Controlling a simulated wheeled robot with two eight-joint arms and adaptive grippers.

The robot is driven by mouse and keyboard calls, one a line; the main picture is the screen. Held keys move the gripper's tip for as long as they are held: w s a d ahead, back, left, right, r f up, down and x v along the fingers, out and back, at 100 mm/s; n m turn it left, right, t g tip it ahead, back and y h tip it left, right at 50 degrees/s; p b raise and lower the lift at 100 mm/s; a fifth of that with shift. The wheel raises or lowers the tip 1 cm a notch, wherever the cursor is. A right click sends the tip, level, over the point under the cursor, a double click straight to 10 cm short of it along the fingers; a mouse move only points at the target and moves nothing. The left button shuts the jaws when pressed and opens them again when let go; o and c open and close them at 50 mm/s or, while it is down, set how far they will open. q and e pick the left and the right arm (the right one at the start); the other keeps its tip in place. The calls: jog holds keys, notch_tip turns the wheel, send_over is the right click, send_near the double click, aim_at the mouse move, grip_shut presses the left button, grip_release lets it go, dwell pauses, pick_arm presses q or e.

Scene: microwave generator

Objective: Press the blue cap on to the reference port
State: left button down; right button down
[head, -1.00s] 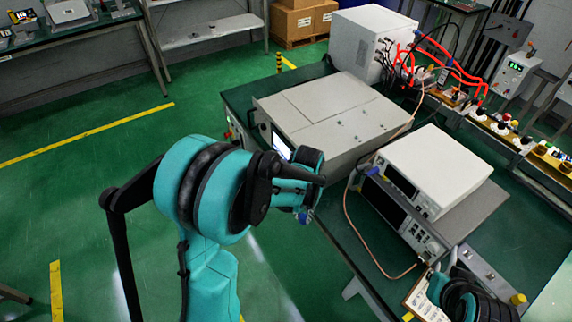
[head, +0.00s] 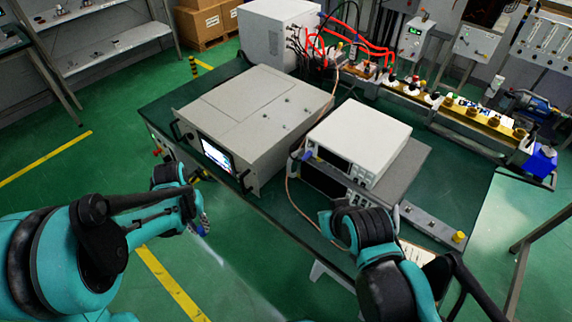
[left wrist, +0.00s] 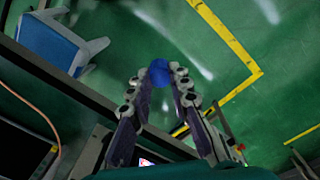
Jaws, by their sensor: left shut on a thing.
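The blue cap (left wrist: 159,72) sits between the fingertips of my left gripper in the left wrist view. My left gripper (left wrist: 160,82) is shut on it. In the head view my left gripper (head: 203,222) hangs over the green floor, left of the bench and apart from it, with its fingers pointing down. A small blue spot shows at its tips. The stacked white instrument (head: 360,142) stands on the bench to the right. I cannot make out the reference port for certain. My right arm shows at the lower right, but its fingers are hidden.
A large grey rack unit (head: 255,105) with a lit screen stands on the green bench (head: 270,205). A small blue piece (head: 308,155) and a copper-coloured cable (head: 290,190) are at the instrument's left front. Red cables (head: 370,50) run behind. The floor at left is open.

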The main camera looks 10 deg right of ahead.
pick_arm(q)
jog(key=w+d+n+t+h+b, duration=0.1)
jog(key=w+d+h+b, duration=0.2)
jog(key=d, duration=0.7)
jog(key=w+d+n+h+b, duration=0.1)
jog(key=w+d+h, duration=0.3)
jog(key=d, duration=0.6)
jog(key=w+d+r+n+t+h+b, duration=0.3)
jog(key=d+r+n+t+h, duration=0.2)
jog(key=d+r+t, duration=0.4)
jog(key=shift+d+r+n+t+h+b, duration=0.3)
jog(key=shift+r+t+h, duration=0.25)
jog(key=shift+h, duration=0.35)
jog(key=shift+w, duration=0.15)
jog(key=p+x, duration=0.1)
jog(key=x, duration=0.4)
jog(key=shift+w+d, duration=0.15)
jog(key=shift+d, duration=0.15)
jog(key=shift+b, duration=0.5)
